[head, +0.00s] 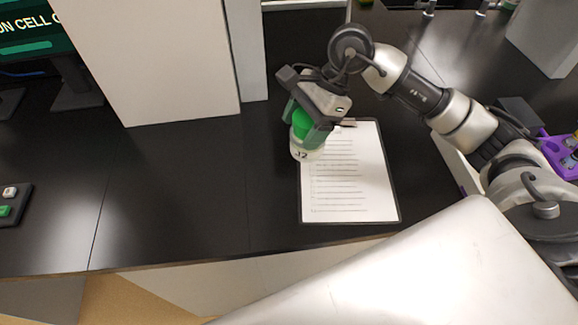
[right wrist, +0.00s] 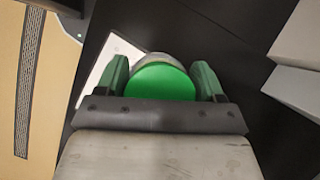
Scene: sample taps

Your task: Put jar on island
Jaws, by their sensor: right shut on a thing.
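The jar (head: 307,150) has a green lid and a pale body with a dark marking that looks like "12". My right gripper (head: 305,122) is shut on it near the lid, in the middle of the head view. The jar appears over the upper left part of a clipboard; I cannot tell whether it touches anything below. In the right wrist view the green lid (right wrist: 160,82) sits between the two green fingers of the gripper (right wrist: 162,80). The black counter (head: 180,190) spreads around it. My left gripper is not in view.
A clipboard with a printed sheet (head: 350,185) lies on the counter. A tall white block (head: 155,60) stands behind to the left, with a monitor (head: 35,35) beyond. A small button box (head: 12,205) is at the left edge. The counter's middle left is clear.

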